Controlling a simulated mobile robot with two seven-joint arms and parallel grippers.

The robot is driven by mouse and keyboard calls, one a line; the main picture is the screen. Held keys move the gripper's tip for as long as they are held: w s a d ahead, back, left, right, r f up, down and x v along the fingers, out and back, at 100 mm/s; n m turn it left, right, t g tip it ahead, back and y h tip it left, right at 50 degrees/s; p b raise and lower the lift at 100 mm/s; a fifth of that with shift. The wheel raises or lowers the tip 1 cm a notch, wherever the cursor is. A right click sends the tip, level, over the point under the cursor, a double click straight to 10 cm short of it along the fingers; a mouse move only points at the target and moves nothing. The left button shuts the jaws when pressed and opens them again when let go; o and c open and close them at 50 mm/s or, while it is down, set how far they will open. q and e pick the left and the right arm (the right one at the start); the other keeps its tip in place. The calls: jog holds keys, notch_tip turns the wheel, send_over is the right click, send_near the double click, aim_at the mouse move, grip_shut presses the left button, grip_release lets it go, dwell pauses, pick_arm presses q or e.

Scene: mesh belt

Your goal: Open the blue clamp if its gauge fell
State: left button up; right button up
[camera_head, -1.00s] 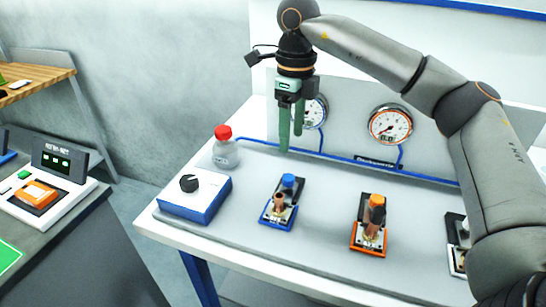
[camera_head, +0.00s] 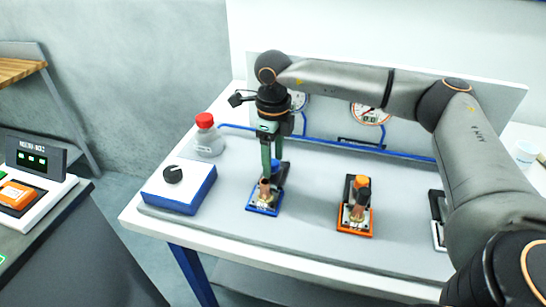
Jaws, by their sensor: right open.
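The blue clamp (camera_head: 263,205) stands on the grey bench mat, left of the orange clamp. My right gripper (camera_head: 270,170) points down with its green fingers directly over the blue clamp, overlapping its upper part in the picture. The gripper is open; I cannot tell whether its fingers touch the clamp. A gauge (camera_head: 299,101) on the back panel above the blue clamp is mostly hidden behind my gripper, and its needle cannot be read. My left gripper is out of view.
The orange clamp (camera_head: 356,217) stands to the right, and a third clamp (camera_head: 438,219) is partly behind my right arm. A second gauge (camera_head: 370,113) is half covered by the arm.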

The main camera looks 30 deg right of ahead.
jog(key=shift+f, duration=0.15)
grip_shut()
dwell(0.5)
dwell(0.9)
